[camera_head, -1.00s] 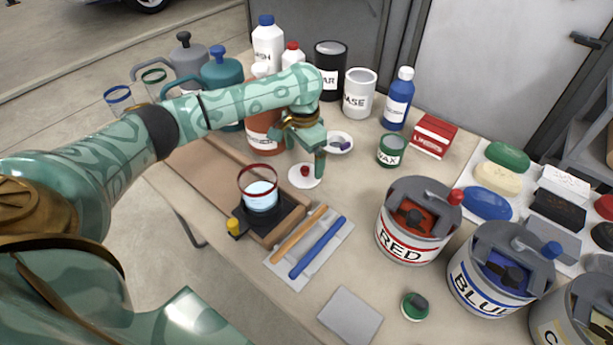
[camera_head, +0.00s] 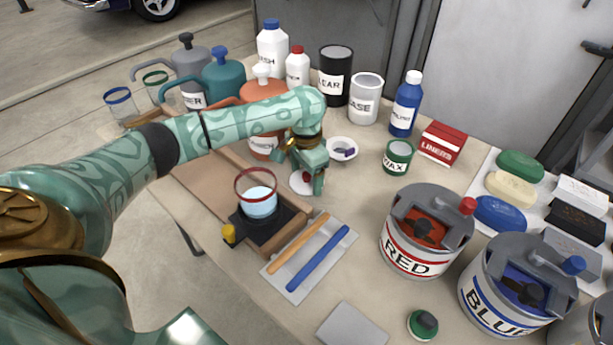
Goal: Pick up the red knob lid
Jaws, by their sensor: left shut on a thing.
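The red knob lid (camera_head: 299,185) is a white disc with a red knob, on the table behind the clear red-rimmed cup (camera_head: 259,198). My left gripper (camera_head: 313,186) comes down over it from above and is shut on its knob. The fingers hide part of the knob and the right side of the disc. The disc appears at or very near the table top; I cannot tell whether it is clear of it. The cup holds pale blue liquid and stands on a black pad. My right gripper is out of view.
A white dish (camera_head: 342,150) and a green wax tin (camera_head: 397,156) stand right of the gripper. Bottles and jugs crowd behind my forearm. An orange stick and a blue stick (camera_head: 318,258) lie on a tray in front. Red (camera_head: 414,250) and blue cans stand at right.

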